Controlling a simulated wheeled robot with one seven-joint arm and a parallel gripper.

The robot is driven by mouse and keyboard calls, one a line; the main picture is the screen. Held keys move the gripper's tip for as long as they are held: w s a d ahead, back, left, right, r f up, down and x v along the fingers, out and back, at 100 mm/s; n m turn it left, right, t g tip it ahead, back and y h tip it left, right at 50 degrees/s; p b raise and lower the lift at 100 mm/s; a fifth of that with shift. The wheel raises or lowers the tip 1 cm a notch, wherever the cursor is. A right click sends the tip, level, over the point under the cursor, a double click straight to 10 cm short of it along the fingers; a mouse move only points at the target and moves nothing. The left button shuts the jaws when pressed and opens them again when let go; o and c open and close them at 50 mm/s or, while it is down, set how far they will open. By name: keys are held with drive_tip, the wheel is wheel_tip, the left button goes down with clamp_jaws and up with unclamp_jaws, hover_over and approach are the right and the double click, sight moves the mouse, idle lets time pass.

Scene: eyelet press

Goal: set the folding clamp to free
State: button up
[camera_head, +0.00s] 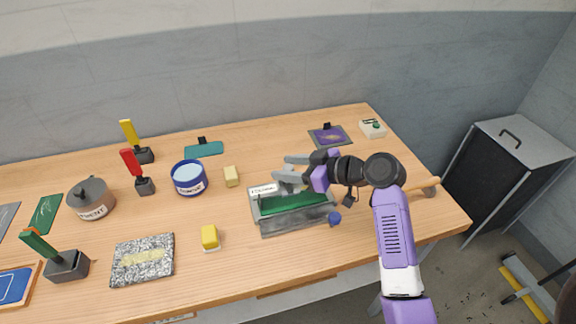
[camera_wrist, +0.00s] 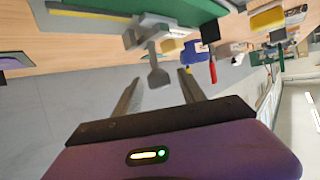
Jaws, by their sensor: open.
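A grey machine with a green bed (camera_head: 295,204) and a white label at its left corner stands on the table right of centre. I take it to be the folding clamp; the label is too small to read. In the wrist view its green part (camera_wrist: 190,10) runs along the top, with a grey lever (camera_wrist: 157,76) ending in a flat paddle. My gripper (camera_head: 287,169) is over the machine's back edge, fingers pointing left. In the wrist view my gripper (camera_wrist: 160,78) is open, the paddle showing between its fingertips; contact cannot be told. My gripper partly hides the machine's back.
A blue knob (camera_head: 335,218) sits at the machine's right front. Red (camera_head: 131,163), yellow (camera_head: 129,134) and green (camera_head: 40,246) levers on dark bases are farther left.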

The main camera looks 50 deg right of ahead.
clamp_jaws()
idle(1.4)
